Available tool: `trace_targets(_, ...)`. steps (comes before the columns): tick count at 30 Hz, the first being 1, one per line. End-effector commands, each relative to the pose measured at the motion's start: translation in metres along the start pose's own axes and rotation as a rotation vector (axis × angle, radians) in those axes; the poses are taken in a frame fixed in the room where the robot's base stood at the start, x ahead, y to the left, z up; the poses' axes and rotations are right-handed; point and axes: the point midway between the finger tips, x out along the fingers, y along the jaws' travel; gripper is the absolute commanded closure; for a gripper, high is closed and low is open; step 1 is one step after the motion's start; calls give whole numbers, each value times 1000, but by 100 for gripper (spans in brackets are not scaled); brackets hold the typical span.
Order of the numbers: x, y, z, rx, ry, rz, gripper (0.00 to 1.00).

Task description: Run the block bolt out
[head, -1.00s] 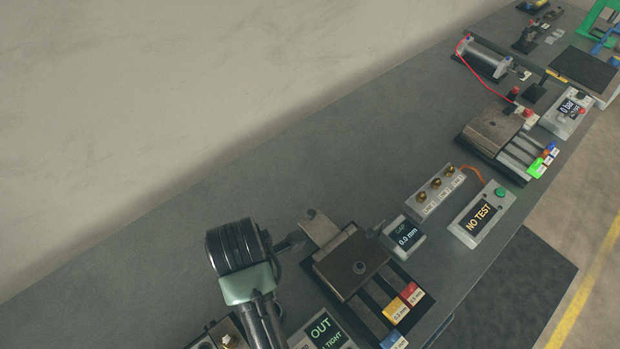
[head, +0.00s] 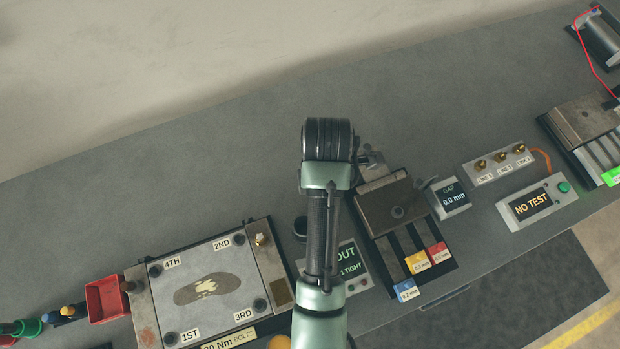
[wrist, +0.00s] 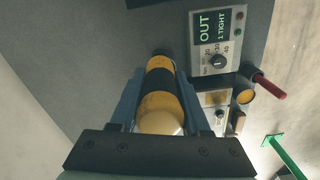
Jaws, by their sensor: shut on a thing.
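My gripper (wrist: 160,88) is shut on a yellow-and-black cylindrical tool (wrist: 160,95) in the wrist view. The tool's far end is dark and lies over the grey bench; no bolt shows at it. In the head view, my arm's end hides the gripper and tool. A brown metal block (head: 385,200) stands right of my arm, with a dark round bolt head (head: 397,212) on top. A control box reading OUT and 1 TIGHT (head: 346,262) is partly behind my arm; it also shows in the wrist view (wrist: 217,40), with a dial.
A gap display (head: 452,197) reads 0.0 mm. Coloured shim tags (head: 417,262) lie before the block. A box (head: 537,204) reads NO TEST. The bench behind is clear.

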Motion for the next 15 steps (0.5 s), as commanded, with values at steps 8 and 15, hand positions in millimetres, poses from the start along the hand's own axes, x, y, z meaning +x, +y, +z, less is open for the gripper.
trace_targets(8,-18,8,117,269,-3,-2,100)
trace_targets(15,-18,-5,177,403,1,-1,100)
